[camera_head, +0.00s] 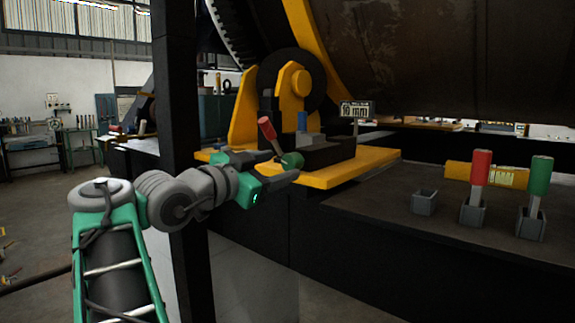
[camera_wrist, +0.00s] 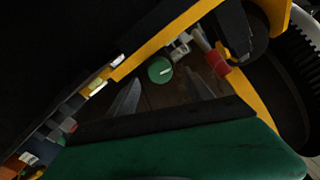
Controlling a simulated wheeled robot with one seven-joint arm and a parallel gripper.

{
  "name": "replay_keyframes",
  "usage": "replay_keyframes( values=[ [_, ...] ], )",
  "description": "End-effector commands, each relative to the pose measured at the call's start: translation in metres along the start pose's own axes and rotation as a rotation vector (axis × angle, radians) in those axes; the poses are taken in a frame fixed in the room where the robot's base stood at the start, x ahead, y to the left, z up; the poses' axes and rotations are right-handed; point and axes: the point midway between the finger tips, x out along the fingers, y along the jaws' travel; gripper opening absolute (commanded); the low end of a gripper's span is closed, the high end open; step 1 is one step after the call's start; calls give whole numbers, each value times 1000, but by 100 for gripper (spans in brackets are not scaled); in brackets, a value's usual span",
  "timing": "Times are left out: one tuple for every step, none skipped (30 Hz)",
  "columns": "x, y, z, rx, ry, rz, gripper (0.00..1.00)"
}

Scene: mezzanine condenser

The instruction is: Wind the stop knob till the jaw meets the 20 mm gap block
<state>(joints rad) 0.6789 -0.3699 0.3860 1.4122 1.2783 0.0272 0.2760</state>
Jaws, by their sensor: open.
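The green stop knob (camera_head: 292,160) sits at the front of a black fixture (camera_head: 325,150) on a yellow plate. My gripper (camera_head: 279,168) reaches it from the left, with fingers spread around or just short of the knob; contact cannot be told. In the wrist view the round knob (camera_wrist: 160,70), with a pale line on its face, lies between the open fingertips (camera_wrist: 163,90). A blue-handled block (camera_head: 302,122) stands upright in the fixture; its size marking cannot be read. The jaw and its gap to the block are not clearly visible.
A red-handled lever (camera_head: 267,128) tilts up close above my gripper. A small sign (camera_head: 356,109) seems to read 10 mm. At right are an empty holder (camera_head: 424,202), holders with a red-handled (camera_head: 481,167) and a green-handled piece (camera_head: 540,176), and a yellow bar (camera_head: 458,172). A dark post (camera_head: 180,90) stands left.

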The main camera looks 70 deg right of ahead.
Motion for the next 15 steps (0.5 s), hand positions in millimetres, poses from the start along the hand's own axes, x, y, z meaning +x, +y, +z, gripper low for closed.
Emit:
replay_keyframes(
  values=[
    [-11,-1,1,1,-3,-6,59],
    [-16,-2,1,0,-3,-6,59],
    [-22,-2,1,0,-3,-5,59],
    [-25,-1,1,0,-2,-3,59],
    [-28,-1,1,0,-2,-3,59],
    [-31,0,1,0,-2,-2,59],
    [-32,0,0,0,-2,0,59],
    [-32,0,0,0,-1,1,59],
    [-33,1,0,0,-1,1,59],
    [-33,1,0,0,-1,1,59],
    [-32,1,0,0,-1,2,59],
    [-32,1,0,0,-1,2,59],
    [-32,1,0,0,-1,1,59],
    [-32,1,0,0,-1,1,59],
    [-32,0,-2,0,-1,2,59]
  ],
)
